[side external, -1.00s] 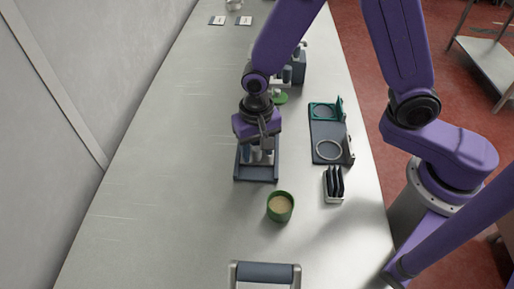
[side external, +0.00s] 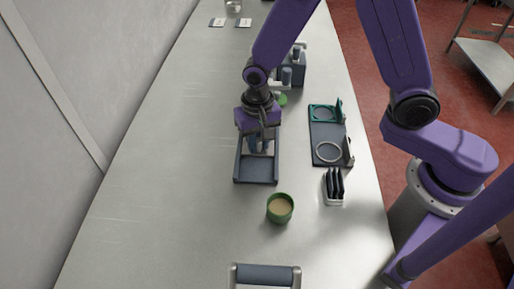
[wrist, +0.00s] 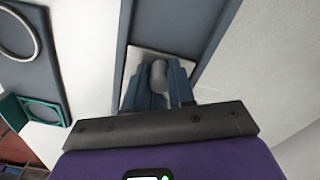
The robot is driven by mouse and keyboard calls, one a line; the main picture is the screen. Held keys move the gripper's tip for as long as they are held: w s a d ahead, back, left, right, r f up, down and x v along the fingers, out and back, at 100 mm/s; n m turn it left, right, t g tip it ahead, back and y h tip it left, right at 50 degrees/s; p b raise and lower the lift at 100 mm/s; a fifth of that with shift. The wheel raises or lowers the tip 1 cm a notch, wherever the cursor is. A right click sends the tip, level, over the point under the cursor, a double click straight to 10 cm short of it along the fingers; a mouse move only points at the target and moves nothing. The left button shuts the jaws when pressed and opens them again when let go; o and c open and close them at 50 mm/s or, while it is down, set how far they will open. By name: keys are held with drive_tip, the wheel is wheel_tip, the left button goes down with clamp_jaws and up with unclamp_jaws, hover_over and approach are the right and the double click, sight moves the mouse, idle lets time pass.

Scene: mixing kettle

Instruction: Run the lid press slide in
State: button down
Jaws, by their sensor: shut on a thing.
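The slide's dark frame (side external: 256,181) lies on the bench, with two parallel rails and a crossbar at its near end. In the wrist view its rails (wrist: 215,45) run either side of a pale metal plate (wrist: 185,66) with a rounded grey knob (wrist: 158,75). My gripper (side external: 258,147) is over the far part of the frame. In the wrist view my gripper (wrist: 158,88) has its blue fingers on both sides of the knob, shut on it. My wrist hides the far end of the frame in the side view.
A green cup (side external: 280,213) of tan contents stands nearer the camera. Right are a dark board (side external: 326,130) with teal and grey rings and a rack of dark plates (side external: 334,184). A grey machine (side external: 297,66) and green disc (side external: 282,99) are beyond. The left bench is clear.

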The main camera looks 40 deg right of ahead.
drive_tip(key=c, duration=0.9)
unclamp_jaws()
drive_tip(key=shift+c, duration=0.2)
drive_tip(key=shift+r, duration=0.1)
wheel_tip(320, 180, up, 17)
drive_tip(key=shift+r, duration=0.15)
